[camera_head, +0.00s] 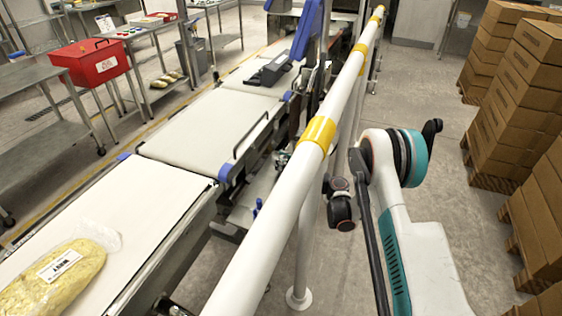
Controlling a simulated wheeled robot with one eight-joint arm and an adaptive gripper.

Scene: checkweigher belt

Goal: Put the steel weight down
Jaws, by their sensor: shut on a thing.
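The steel weight is not visible in the head view. My arm (415,235) rises at the lower right, white and teal, on the right side of a white guard rail. Its far end and my gripper cannot be made out, so what the gripper holds is hidden. The conveyor belt (125,190) runs from the lower left to the upper middle in pale sections. A clear bag of yellowish food (52,280) with a white label lies on the nearest section. The middle belt section (200,125) is bare.
The white rail (270,210) with yellow bands stands between my arm and the belt. A dark object (268,70) lies on the far belt. A red box (90,62) stands on a steel table at left. Stacked cartons (520,90) on pallets line the right.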

